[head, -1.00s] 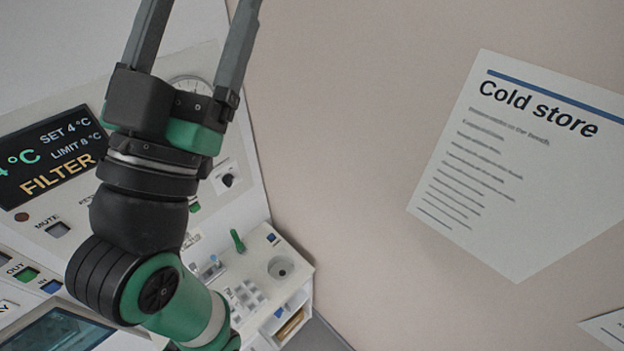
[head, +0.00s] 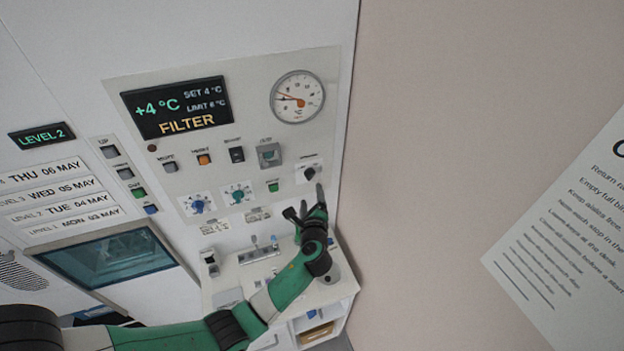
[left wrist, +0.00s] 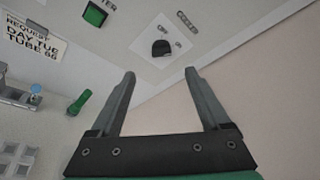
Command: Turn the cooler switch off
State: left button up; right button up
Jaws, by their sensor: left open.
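A black rotary switch (head: 309,173) sits on a small white plate at the lower right of the control panel. It also shows in the left wrist view (left wrist: 161,48), with small marks beside it; the label is too small to read surely. My left gripper (head: 306,200) is just below the switch in the head view. In the left wrist view its two fingers (left wrist: 160,73) are apart and empty, with the switch beyond and between their tips, not touched. My right gripper is not in view.
The panel carries a display (head: 176,107) reading FILTER, a round gauge (head: 298,97), several buttons and two blue-green dials. A green button (head: 273,186) is left of the switch. Below is a white bench (head: 335,290) with small items.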

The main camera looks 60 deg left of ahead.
pick_arm(q)
jog(key=b, duration=0.7)
send_near(311, 177)
jog(key=a+f, duration=0.2)
jog(key=a, duration=0.1)
jog(key=w+a, duration=0.2)
jog(key=w+a+b, duration=0.1)
jog(key=a, duration=0.2)
jog(key=shift+w, duration=0.35)
grip_shut()
